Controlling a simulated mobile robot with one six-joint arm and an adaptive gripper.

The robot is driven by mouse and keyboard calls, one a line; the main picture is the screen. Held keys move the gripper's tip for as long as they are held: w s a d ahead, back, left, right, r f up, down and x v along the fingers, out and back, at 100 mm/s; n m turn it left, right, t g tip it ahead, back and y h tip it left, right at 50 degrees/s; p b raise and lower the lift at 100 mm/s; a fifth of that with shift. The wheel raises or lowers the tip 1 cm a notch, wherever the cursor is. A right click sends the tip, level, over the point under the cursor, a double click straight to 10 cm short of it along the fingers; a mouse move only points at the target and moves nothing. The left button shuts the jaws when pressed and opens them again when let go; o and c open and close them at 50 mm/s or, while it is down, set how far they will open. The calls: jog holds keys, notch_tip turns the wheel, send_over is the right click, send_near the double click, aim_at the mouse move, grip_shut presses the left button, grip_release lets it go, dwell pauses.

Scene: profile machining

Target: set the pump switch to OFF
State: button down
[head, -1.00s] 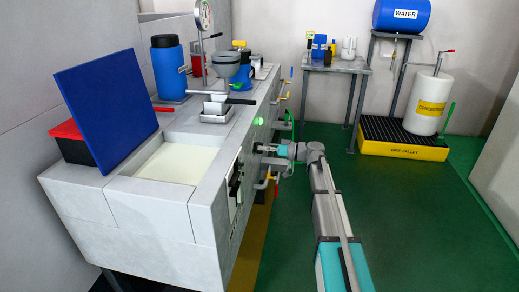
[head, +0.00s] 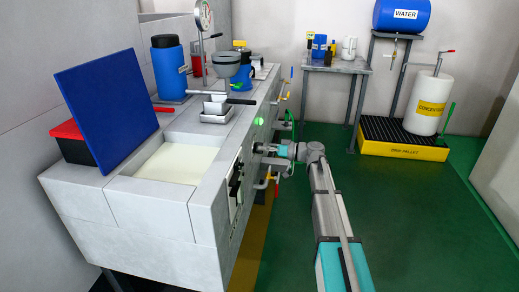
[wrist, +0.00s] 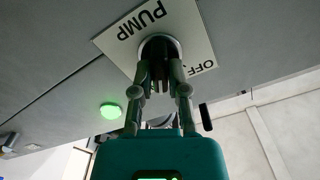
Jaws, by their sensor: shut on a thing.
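The white pump plate (wrist: 200,35) shows in the wrist view, with the words PUMP and OFF upside down and tilted. The round pump switch (wrist: 160,42) sits in the middle of the plate. My gripper (wrist: 160,70) is shut on the switch, with one finger on each side of its dark grip. The fingers partly cover the switch, and I cannot tell which mark it points to. In the head view my gripper (head: 264,148) reaches to the front of the grey bench, and the switch is hidden there.
A green lamp (wrist: 110,111) glows beside the plate. The blue lid (head: 105,108) stands beside the open tank (head: 160,163).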

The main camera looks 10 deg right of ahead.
jog(key=shift+w+n, duration=0.1)
jog(key=shift+n, duration=5.6)
jog(key=c, duration=0.5)
grip_release()
jog(key=shift+d, duration=0.2)
